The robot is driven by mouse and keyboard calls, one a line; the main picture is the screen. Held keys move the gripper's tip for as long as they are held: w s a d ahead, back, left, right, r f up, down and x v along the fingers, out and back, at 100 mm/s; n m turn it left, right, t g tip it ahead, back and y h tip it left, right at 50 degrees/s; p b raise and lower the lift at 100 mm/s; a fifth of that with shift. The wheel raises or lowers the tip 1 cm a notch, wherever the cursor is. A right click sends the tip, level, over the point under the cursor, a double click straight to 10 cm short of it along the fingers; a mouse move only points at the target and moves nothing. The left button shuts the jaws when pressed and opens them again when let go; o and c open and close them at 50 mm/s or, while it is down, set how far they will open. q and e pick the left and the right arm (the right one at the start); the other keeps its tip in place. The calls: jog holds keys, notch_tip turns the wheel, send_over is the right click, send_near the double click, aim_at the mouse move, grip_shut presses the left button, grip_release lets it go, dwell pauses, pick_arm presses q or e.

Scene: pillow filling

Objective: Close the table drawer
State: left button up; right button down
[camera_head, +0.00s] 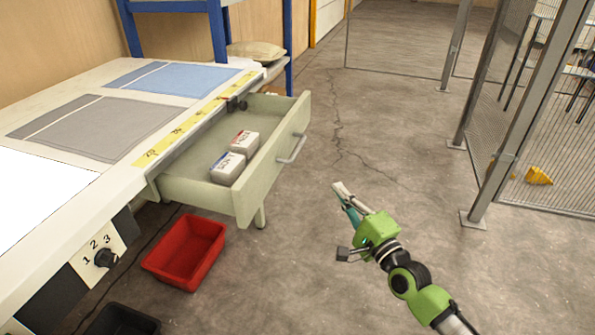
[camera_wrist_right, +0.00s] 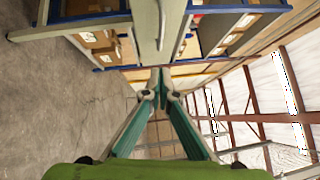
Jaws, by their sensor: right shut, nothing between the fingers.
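The table drawer (camera_head: 243,196) is pulled well out from under the long table (camera_head: 135,185). Its front carries a silver bar handle (camera_head: 292,148). Two small grey boxes with labels (camera_head: 228,167) lie inside it. My right gripper (camera_head: 340,188) is shut and empty, in the air to the right of the drawer front and apart from it. In the right wrist view its teal fingers (camera_wrist_right: 158,78) meet at the tips, with the pale drawer front (camera_wrist_right: 147,32) and handle (camera_wrist_right: 162,20) beyond them. My left gripper is not in view.
A red bin (camera_head: 187,250) and a dark bin (camera_head: 118,320) stand on the floor below the table. Grey and blue cloths (camera_head: 95,127) lie on the table top. A wire fence (camera_head: 530,110) stands at the right. Floor between drawer and fence is clear.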

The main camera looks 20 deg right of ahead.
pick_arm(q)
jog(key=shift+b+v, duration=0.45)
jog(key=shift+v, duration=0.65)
pick_arm(e)
jog(key=a+x, duration=0.2)
jog(key=x, duration=1)
jog(key=shift+a+r, duration=0.25)
jog(key=shift+a, duration=0.15)
jog(key=shift+w, duration=0.1)
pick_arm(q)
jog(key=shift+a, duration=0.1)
